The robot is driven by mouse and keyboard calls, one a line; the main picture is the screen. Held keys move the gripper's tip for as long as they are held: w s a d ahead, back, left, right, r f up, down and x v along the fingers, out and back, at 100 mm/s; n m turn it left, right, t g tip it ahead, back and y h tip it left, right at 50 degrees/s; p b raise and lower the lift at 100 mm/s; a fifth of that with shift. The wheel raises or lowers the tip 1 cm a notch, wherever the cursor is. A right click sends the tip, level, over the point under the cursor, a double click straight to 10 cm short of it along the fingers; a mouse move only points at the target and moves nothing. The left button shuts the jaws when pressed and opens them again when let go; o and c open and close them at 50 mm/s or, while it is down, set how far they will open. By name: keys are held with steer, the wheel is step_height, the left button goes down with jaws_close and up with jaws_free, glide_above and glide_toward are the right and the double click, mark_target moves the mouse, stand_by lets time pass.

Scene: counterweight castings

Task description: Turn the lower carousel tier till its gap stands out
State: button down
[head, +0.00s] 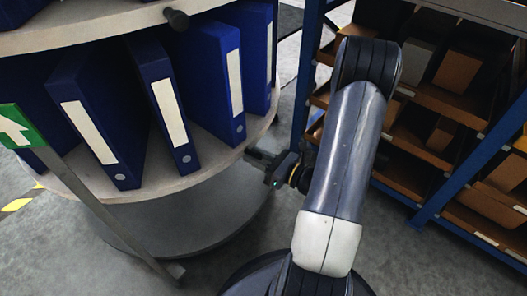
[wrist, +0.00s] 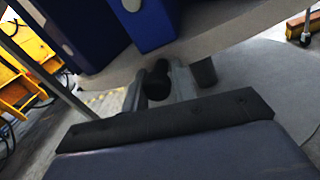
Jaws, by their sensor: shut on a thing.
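The lower carousel tier (head: 205,170) is a round pale board carrying several blue binders (head: 232,90) with white spine labels. The binders lean a little, with narrow spaces between some of them; I cannot tell which space counts as the gap. My gripper (head: 257,157) is at the tier's right front rim, shut on a dark knob. In the wrist view the black knob (wrist: 158,80) sits between the two fingers, under the tier's edge (wrist: 215,50). In the head view the gripper hides the knob.
The upper tier (head: 100,22) has its own dark knob (head: 176,19). A green sign with a white arrow (head: 18,128) stands on a slanted grey post (head: 105,212) at left. A grey round base (head: 190,225) lies below. A blue rack with brown bins (head: 440,130) stands close on the right.

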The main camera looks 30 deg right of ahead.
mark_target(233, 159)
steer(key=a, duration=0.1)
steer(key=s+a, duration=0.1)
steer(key=a, duration=0.2)
steer(key=shift+s, duration=0.25)
steer(key=shift+d, duration=0.1)
steer(key=c, duration=1.3)
jaws_free()
steer(key=shift+o, duration=0.2)
steer(key=shift+d, duration=0.1)
steer(key=p+v, duration=0.1)
steer(key=v, duration=0.9)
steer(key=shift+s+d, duration=0.2)
steer(key=shift+s, duration=0.1)
